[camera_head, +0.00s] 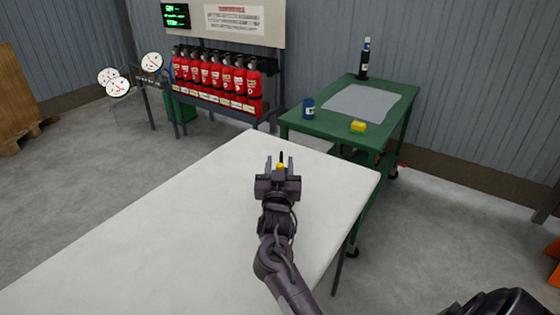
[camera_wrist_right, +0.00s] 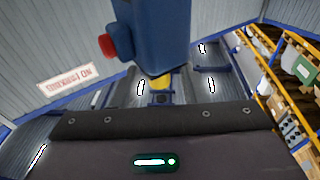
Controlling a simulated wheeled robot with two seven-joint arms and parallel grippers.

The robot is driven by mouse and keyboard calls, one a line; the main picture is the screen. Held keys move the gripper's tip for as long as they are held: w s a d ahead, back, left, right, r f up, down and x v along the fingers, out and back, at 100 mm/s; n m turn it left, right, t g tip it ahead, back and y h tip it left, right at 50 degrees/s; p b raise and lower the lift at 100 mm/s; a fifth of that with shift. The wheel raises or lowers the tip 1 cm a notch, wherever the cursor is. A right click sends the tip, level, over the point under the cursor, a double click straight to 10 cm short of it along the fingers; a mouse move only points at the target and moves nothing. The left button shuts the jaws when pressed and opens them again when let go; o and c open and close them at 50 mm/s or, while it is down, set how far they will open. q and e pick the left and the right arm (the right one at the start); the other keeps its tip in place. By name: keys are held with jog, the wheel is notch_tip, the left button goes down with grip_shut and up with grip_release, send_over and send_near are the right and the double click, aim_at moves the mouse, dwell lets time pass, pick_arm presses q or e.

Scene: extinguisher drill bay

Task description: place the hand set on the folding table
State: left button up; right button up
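The folding table (camera_head: 150,235) is the long white-topped table running from the lower left to the middle of the head view. Its visible top is bare. My right gripper (camera_head: 279,177) is over the far right part of the top and shut on the hand set (camera_head: 281,166). Only a yellow bit and a thin black upright tip show past the gripper in the head view. In the right wrist view the hand set (camera_wrist_right: 155,35) is a blue body with a red knob, close to the camera. The gap between it and the tabletop cannot be judged. My left gripper is not in view.
A green cart (camera_head: 345,136) stands beyond the table, carrying a blue can (camera_head: 308,108), a yellow block (camera_head: 358,126), a grey sheet (camera_head: 362,102) and a dark bottle (camera_head: 365,62). Several red extinguishers (camera_head: 215,76) line a rack behind. Round gauges (camera_head: 118,86) stand at the left.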

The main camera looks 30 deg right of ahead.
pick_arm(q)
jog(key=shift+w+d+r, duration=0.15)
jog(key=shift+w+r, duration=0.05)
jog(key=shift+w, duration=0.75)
pick_arm(e)
jog(key=v, duration=1)
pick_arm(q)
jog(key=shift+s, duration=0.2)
